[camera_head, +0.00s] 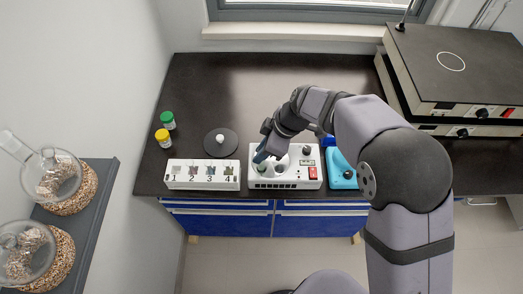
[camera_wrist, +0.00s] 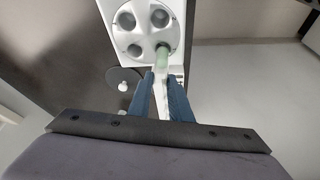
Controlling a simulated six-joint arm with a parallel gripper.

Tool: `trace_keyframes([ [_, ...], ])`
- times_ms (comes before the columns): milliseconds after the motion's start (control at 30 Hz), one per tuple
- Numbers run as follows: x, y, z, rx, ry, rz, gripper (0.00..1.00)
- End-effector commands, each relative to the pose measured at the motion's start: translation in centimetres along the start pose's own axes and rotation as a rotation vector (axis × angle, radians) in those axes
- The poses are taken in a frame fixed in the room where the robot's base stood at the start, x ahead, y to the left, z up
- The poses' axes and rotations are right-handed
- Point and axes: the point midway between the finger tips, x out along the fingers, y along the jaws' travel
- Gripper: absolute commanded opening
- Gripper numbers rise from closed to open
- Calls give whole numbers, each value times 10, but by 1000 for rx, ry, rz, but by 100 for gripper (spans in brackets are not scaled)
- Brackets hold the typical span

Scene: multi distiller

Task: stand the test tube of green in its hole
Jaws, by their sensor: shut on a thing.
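My gripper (camera_wrist: 160,88) is shut on a pale test tube with green contents (camera_wrist: 162,60), seen between its blue fingers in the wrist view. The tube points away from the fingers, and its far end overlaps the lower right hole of the white device's round plate (camera_wrist: 144,30). I cannot tell how deep the end sits in that hole. The other holes look dark and empty. In the head view my gripper (camera_head: 263,152) is over the left part of the white device (camera_head: 285,184), and it hides part of the round plate there.
A numbered white rack (camera_head: 203,185) stands left of the device. A dark disc with a white knob (camera_head: 220,143) lies behind it. Green-capped (camera_head: 167,120) and yellow-capped (camera_head: 163,138) bottles stand at the left. A blue device (camera_head: 341,176) is close on the right. The back middle counter is clear.

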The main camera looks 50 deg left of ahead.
Motion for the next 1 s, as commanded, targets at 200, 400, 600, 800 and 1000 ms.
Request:
trace_keyframes([
  [200,9,0,4,0,0,0,0],
  [400,15,0,6,0,0,0,0],
  [600,22,0,9,0,0,0,0],
  [800,28,0,12,0,0,0,0],
  [1000,34,0,14,0,0,0,0],
])
